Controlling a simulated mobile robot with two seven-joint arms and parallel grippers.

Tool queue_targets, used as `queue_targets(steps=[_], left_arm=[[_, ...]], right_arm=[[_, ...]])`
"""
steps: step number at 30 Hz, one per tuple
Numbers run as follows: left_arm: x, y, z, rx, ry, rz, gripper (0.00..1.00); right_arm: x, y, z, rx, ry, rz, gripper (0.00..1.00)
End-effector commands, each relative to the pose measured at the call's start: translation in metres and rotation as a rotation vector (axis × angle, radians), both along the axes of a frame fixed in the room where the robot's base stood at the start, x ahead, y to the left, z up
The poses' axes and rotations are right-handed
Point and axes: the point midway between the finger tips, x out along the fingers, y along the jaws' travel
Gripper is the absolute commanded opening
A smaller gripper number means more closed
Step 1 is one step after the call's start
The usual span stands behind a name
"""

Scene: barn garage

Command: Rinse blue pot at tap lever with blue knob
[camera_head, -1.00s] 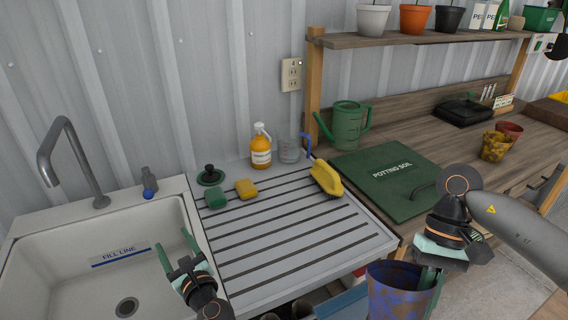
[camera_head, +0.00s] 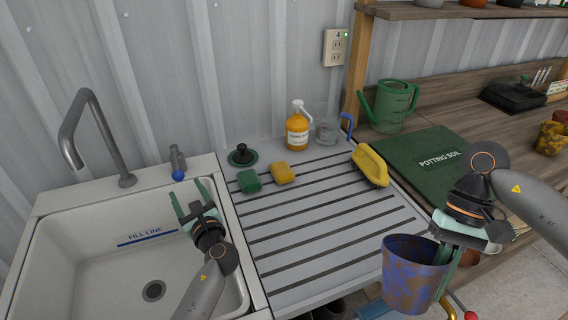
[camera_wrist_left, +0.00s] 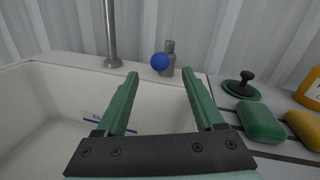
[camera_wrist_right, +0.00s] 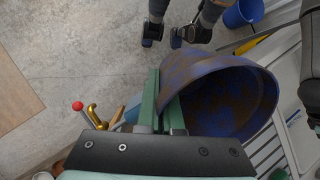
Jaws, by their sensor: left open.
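The blue pot (camera_head: 408,275), stained with brown patches, hangs in my right gripper (camera_head: 458,240) in front of the drainboard's right front edge. In the right wrist view the green fingers (camera_wrist_right: 162,115) are closed on the pot's wall (camera_wrist_right: 215,85), its mouth facing right. The grey spout (camera_head: 92,130) curves over the basin.
The sink basin (camera_head: 80,270) is empty, with a drain and a fill line label.

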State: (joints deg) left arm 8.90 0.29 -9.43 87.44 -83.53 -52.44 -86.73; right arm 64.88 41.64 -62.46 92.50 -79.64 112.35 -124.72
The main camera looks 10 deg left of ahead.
Motion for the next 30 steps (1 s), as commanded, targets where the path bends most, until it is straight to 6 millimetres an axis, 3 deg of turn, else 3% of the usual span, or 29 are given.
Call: queue_targets(steps=[6, 12, 24, 30], left_arm=[[0.033, 0.031, -0.003, 0.001, -0.003, 0.002, 0.7], [0.052, 0.048, -0.002, 0.0, -0.002, 0.001, 0.7], [0.057, 0.054, 0.0, 0.0, 0.0, 0.0, 0.7], [0.057, 0.054, 0.0, 0.0, 0.0, 0.001, 0.48]], right_arm=[[0.0, 0.0, -0.022, 0.0, 0.0, 0.0, 0.0], [0.0, 0.0, -0.032, 0.0, 0.0, 0.0, 0.0], [0.0, 0.0, -0.033, 0.0, 0.0, 0.0, 0.0], [0.0, 0.0, -0.033, 0.0, 0.0, 0.0, 0.0]])
